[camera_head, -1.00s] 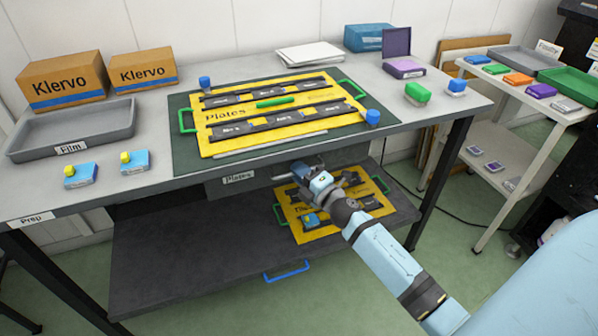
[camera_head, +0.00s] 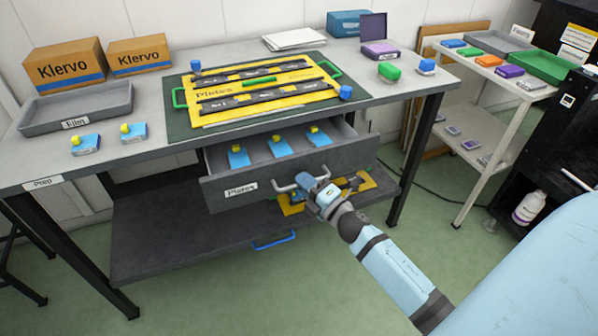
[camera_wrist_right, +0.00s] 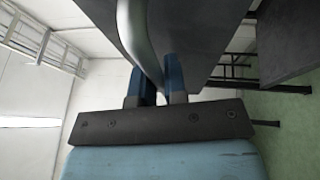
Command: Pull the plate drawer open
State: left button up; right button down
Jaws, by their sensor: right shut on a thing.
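The plate drawer (camera_head: 248,190), grey with a "Plates" label, stands pulled out from under the table top in the head view. Inside it lie several blue plates with yellow knobs, such as the middle one (camera_head: 279,147). My right gripper (camera_head: 312,187) is at the drawer's silver handle (camera_head: 285,187) and is shut on it. In the right wrist view the handle bar (camera_wrist_right: 140,40) runs between the two blue fingers (camera_wrist_right: 160,82). My left gripper is not in view.
The table top (camera_head: 175,90) bears a yellow board (camera_head: 300,96), a grey tray (camera_head: 40,122) and boxes. A white cart (camera_head: 480,145) stands right.

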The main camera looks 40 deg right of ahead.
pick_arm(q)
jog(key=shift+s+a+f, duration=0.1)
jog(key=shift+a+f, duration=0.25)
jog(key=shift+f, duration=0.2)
pick_arm(e)
jog(key=s+a, duration=0.2)
jog(key=s, duration=0.7)
jog(key=shift+s+a, duration=0.15)
jog(key=shift+s, duration=0.05)
jog(key=c, duration=1.2)
grip_release()
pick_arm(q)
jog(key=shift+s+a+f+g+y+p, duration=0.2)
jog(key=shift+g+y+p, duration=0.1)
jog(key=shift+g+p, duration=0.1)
pick_arm(e)
jog(key=v, duration=1.3)
jog(key=shift+s, duration=0.4)
